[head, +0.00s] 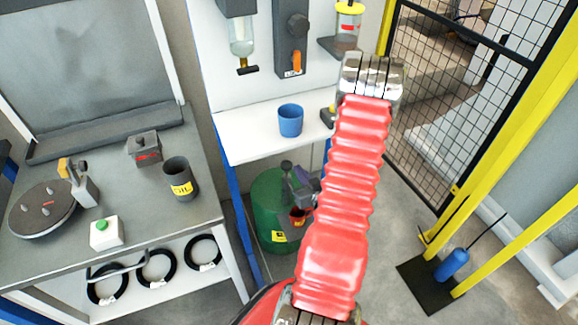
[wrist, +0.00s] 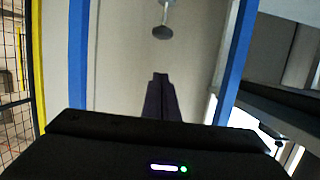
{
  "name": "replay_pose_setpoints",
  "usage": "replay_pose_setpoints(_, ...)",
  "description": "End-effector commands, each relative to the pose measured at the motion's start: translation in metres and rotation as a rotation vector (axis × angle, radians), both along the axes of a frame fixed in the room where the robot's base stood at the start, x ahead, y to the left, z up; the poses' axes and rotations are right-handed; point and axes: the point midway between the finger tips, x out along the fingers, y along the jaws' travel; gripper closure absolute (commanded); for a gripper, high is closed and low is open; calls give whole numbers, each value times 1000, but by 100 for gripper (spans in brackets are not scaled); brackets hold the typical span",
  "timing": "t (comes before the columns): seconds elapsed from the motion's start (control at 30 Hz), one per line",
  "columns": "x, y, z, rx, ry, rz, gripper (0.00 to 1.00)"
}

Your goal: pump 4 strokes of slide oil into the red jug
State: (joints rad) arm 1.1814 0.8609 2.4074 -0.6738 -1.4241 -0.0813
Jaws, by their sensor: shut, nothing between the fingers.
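In the head view a green drum (head: 268,205) with a yellow label stands under the white shelf. Dark pump parts (head: 288,168) show at its top. A small red thing (head: 298,212), perhaps the red jug, shows by the drum's right side, partly hidden; I cannot tell how it stands. My gripper (wrist: 160,76) shows in the wrist view with its dark fingers together and empty. A grey round knob on a rod (wrist: 162,32) is beyond the fingertips, apart from them. In the head view my red-sleeved arm hides much of the area right of the drum.
A blue cup (head: 290,120) stands on the white shelf (head: 240,140) above the drum. A mesh fence (head: 445,100) and yellow posts bound the right side.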

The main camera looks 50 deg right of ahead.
Motion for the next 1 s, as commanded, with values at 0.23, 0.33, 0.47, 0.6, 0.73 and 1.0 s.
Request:
replay_pose_setpoints(0.23,4,-2,-1,-1,-1,1,100)
replay_pose_setpoints(0.33,11,-6,-3,-1,1,2,100)
replay_pose_setpoints(0.47,25,-13,-8,0,0,3,100)
replay_pose_setpoints(0.6,44,-23,-12,-2,0,3,100)
replay_pose_setpoints(0.73,61,-32,-18,-1,1,2,100)
replay_pose_setpoints(1.0,86,-46,-34,3,2,0,100)
